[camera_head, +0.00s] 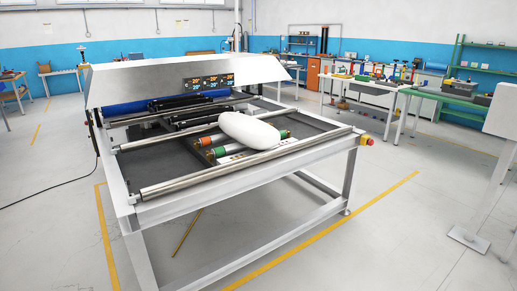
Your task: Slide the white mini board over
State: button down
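The white mini board (249,130) is a smooth oval. It lies on the metal-framed machine table (250,176), near the middle of its bed and slightly tilted in the picture. It rests above or on rollers (229,149) with green and orange ends; the exact contact is hidden beneath it. My gripper is not in view, and nothing is seen touching the board.
The machine's grey hood (140,80) with small displays spans the back of the bed. A metal bar (240,166) runs along the front. A red-and-yellow button (366,140) sits at the right corner. The floor (400,215) to the right is clear; cluttered workbenches (375,86) stand behind.

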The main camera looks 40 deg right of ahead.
aim_at(254, 134)
jog(key=z, duration=0.15)
jog(key=i, duration=0.95)
jog(key=u, duration=0.05)
